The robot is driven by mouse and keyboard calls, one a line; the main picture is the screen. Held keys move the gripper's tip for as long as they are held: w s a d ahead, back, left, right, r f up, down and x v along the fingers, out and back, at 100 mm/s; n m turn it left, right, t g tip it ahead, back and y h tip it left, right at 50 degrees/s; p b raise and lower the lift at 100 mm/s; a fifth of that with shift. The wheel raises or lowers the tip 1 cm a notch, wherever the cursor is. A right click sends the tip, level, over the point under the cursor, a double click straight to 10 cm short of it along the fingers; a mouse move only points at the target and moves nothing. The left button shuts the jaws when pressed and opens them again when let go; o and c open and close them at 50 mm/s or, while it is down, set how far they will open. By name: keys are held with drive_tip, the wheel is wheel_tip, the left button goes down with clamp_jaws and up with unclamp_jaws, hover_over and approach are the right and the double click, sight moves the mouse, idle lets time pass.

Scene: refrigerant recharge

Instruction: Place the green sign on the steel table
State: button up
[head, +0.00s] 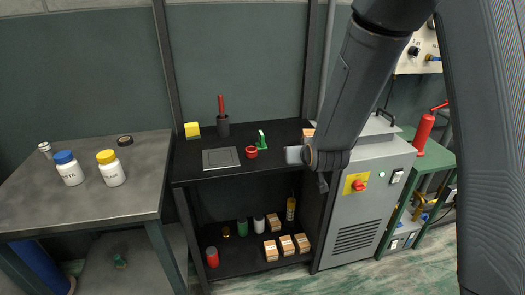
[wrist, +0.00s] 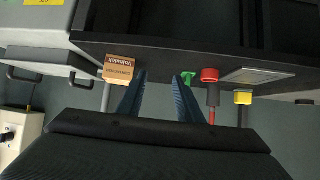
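The green sign (head: 262,139) stands upright on the black shelf unit's top, just behind a red ring-shaped part (head: 251,152). In the wrist view the green sign (wrist: 188,77) shows beside the tip of the right-hand finger, partly hidden by it. My gripper (wrist: 159,80) is open, with nothing between its fingers. It seems apart from the sign; the exact gap cannot be told. The steel table (head: 120,205) is at the left, with a bare front area.
On the table stand a blue-capped bottle (head: 68,168), a yellow-capped bottle (head: 110,168) and a black tape roll (head: 125,141). The black top (head: 190,167) also holds a grey plate (head: 221,158), a yellow block (head: 192,130), a red-handled tool in a holder (head: 222,122) and a small box (wrist: 118,69).

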sight(263, 138)
drive_tip(key=w+a+f+t, duration=0.1)
drive_tip(key=w, duration=0.1)
drive_tip(key=w+a+t+b, duration=0.1)
drive_tip(key=a, duration=0.1)
drive_tip(key=w+a+f+t+y+b, duration=0.1)
drive_tip(key=w+a, duration=0.1)
drive_tip(key=shift+w+a+f+n, duration=0.25)
drive_tip(key=shift+w+f+n, duration=0.05)
drive_tip(key=shift+w, duration=0.05)
drive_tip(key=a+t+b, duration=0.1)
drive_tip(key=w+a+t+y, duration=0.1)
drive_tip(key=a, duration=0.1)
drive_tip(key=w+a+t+y+b, duration=0.1)
drive_tip(key=shift+w+a+n+b, duration=0.15)
drive_tip(key=shift+a+n+b, duration=0.1)
drive_tip(key=shift+n+b, duration=0.1)
drive_tip(key=shift+x, duration=1.15)
drive_tip(key=shift+p+x, duration=0.55)
drive_tip(key=shift+x, duration=2.15)
drive_tip(key=shift+d, duration=0.15)
clamp_jaws()
